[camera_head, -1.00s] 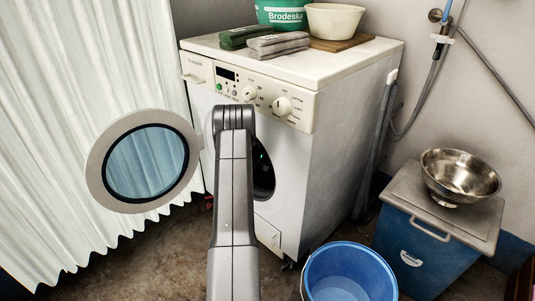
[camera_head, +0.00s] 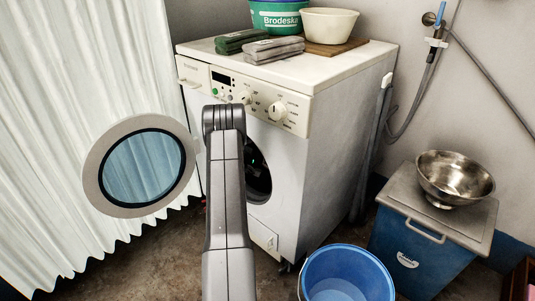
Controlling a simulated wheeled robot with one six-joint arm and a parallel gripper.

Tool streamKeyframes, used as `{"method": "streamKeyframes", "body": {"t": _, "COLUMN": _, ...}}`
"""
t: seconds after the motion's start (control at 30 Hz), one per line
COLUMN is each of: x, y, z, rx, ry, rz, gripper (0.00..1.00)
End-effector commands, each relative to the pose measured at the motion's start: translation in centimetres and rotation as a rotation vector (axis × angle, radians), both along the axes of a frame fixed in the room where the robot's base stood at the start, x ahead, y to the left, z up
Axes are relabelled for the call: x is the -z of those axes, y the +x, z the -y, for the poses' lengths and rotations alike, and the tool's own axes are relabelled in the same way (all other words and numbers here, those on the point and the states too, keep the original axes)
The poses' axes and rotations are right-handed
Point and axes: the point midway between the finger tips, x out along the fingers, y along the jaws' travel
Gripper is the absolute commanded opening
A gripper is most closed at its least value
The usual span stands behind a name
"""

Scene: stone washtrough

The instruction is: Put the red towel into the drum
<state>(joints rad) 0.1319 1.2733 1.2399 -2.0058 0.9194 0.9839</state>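The white washing machine (camera_head: 310,170) stands in the middle with its round door (camera_head: 138,166) swung wide open to the left. The dark drum opening (camera_head: 259,172) shows just right of my arm, which covers its left part. A small green glint shows inside the opening. My arm reaches up the middle of the view to the machine's front. My gripper's fingers are hidden behind the arm, so I cannot see whether they hold anything. I see no red towel in this view.
Folded green (camera_head: 241,40) and grey cloths (camera_head: 273,49), a green tub (camera_head: 277,14) and a cream bowl (camera_head: 329,24) stand on the machine. A blue bucket (camera_head: 347,273) and a blue cooler (camera_head: 408,250) bearing a steel bowl (camera_head: 454,178) stand at the right.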

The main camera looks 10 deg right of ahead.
Motion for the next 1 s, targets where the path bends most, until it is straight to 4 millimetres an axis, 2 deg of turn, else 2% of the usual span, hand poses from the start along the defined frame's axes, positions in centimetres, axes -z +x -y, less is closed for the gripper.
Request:
{"method": "streamKeyframes", "body": {"t": 0.03, "x": -0.8, "y": -0.5, "z": -1.0, "rx": -0.004, "ry": -0.001, "rz": -0.002, "gripper": 0.86}}
{"method": "streamKeyframes", "body": {"t": 0.2, "x": -2.0, "y": -2.7, "z": -4.3, "rx": -0.003, "ry": -0.001, "rz": -0.001, "gripper": 0.86}}
{"method": "streamKeyframes", "body": {"t": 0.43, "x": -3.1, "y": -4.9, "z": -7.6, "rx": -0.002, "ry": 0.0, "rz": 0.0, "gripper": 0.86}}
{"method": "streamKeyframes", "body": {"t": 0.6, "x": -3.3, "y": -5.7, "z": -8.7, "rx": 0.0, "ry": -0.001, "rz": 0.001, "gripper": 0.86}}
{"method": "streamKeyframes", "body": {"t": 1.0, "x": -3.3, "y": -5.8, "z": -8.8, "rx": 0.0, "ry": -0.001, "rz": 0.001, "gripper": 0.86}}
